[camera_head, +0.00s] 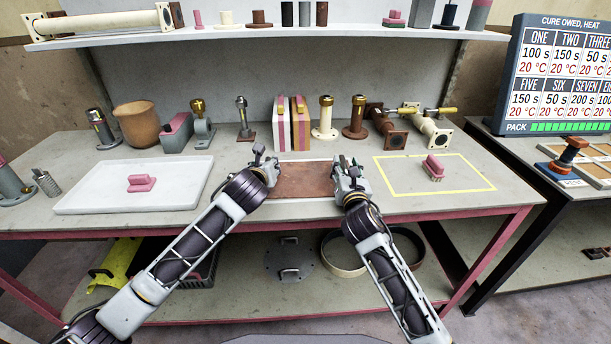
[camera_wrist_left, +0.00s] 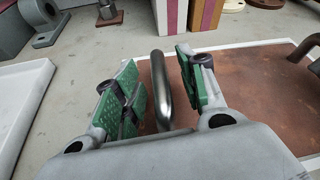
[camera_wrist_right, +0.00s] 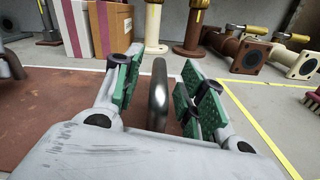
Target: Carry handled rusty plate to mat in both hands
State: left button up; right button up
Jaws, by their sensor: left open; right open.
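The rusty plate (camera_head: 302,180) lies flat on the table between my two grippers, with a white border around it. It also shows in the left wrist view (camera_wrist_left: 255,90) and the right wrist view (camera_wrist_right: 40,110). My left gripper (camera_head: 264,160) is open, and the left metal handle (camera_wrist_left: 160,88) stands between its fingers with gaps visible. My right gripper (camera_head: 347,165) is open, and the right handle (camera_wrist_right: 158,95) stands between its fingers. A yellow outlined rectangle (camera_head: 395,188) is right of the plate; I cannot tell whether this is the mat.
A pink-topped brush (camera_head: 433,167) sits inside the yellow outline. A white tray (camera_head: 85,200) with a pink block (camera_head: 141,183) is at left. Upright boxes (camera_head: 283,122) and several pipe fittings (camera_head: 325,118) line the back. The table's front edge (camera_head: 440,212) is close.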

pick_arm(q)
jog(key=shift+w+f, duration=0.25)
jog(key=shift+w, duration=0.3)
pick_arm(e)
jog(key=shift+w, duration=0.6)
pick_arm(q)
jog(key=shift+c, duration=0.3)
pick_arm(e)
jog(key=shift+c, duration=0.3)
pick_arm(q)
grip_shut()
pick_arm(e)
grip_shut()
pick_arm(q)
jog(key=shift+r, duration=0.1)
pick_arm(e)
jog(key=shift+r, duration=0.1)
